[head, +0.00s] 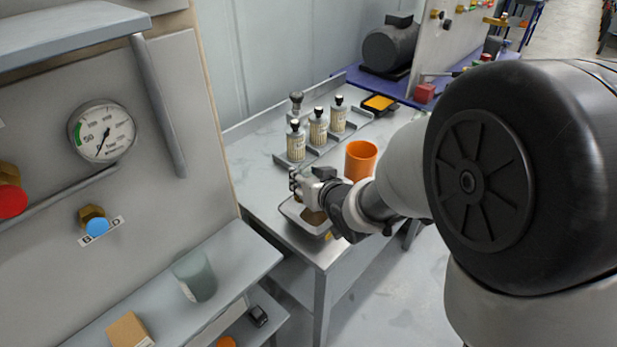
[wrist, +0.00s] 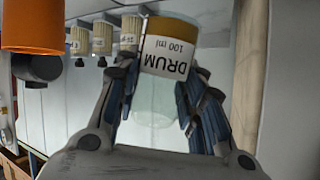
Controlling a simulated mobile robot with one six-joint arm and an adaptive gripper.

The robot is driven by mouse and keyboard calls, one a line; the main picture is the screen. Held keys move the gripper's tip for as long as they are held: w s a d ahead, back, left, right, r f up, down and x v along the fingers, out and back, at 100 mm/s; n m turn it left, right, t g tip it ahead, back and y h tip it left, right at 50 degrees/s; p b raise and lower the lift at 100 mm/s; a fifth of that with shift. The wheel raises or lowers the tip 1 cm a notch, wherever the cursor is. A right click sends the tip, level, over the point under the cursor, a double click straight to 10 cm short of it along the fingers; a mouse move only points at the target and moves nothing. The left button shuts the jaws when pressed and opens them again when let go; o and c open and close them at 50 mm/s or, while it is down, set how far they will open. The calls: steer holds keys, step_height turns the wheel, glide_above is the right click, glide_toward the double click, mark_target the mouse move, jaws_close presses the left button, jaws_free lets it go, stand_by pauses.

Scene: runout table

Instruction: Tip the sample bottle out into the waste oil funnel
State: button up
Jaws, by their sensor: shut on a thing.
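My gripper (head: 303,186) is shut on a sample bottle (wrist: 165,58) whose label reads "DRUM 100 ml". The wrist view is upside down, with the bottle's brown contents at its top edge and clear glass below, so the bottle stands about upright, slightly tilted. No cap shows on it. In the head view my gripper hides most of the bottle. An orange open-topped vessel (head: 361,158), perhaps the waste oil funnel, stands just right of and behind my gripper; it also shows in the wrist view (wrist: 32,28).
A shallow grey tray (head: 289,213) lies under my gripper at the bench's front corner. Several capped bottles (head: 318,127) stand in a rack behind. A panel with a gauge (head: 102,131) and a shelf with a glass beaker (head: 194,275) are at left.

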steer(key=shift+r+m+g+p, duration=0.15)
steer(key=shift+m+g+p, duration=0.15)
steer(key=shift+p, duration=0.7)
steer(key=m+g+p, duration=0.1)
steer(key=p, duration=0.3)
steer(key=g+y+p, duration=0.1)
steer(key=p, duration=0.4)
steer(key=shift+s+a+f+m, duration=0.25)
steer(key=shift+s+f+m, duration=0.05)
steer(key=shift+s+m, duration=0.1)
steer(key=shift+y+p, duration=0.3)
steer(key=shift+p, duration=0.75)
steer(key=m+g+y+p, duration=0.1)
steer(key=m+g+p, duration=0.1)
steer(key=p, duration=0.7)
steer(key=shift+r, duration=0.2)
steer(key=shift+g+y+p, duration=0.3)
steer(key=shift+p, duration=0.75)
steer(key=m+p, duration=0.1)
steer(key=p, duration=0.1)
steer(key=shift+r+g+y+p, duration=0.1)
steer(key=shift+g+y+p, duration=0.25)
steer(key=shift+g+y, duration=0.05)
steer(key=shift+m+g+y+p, duration=0.3)
steer(key=shift+m+y+p, duration=0.1)
steer(key=shift+p, duration=0.35)
steer(key=shift+a, duration=0.1)
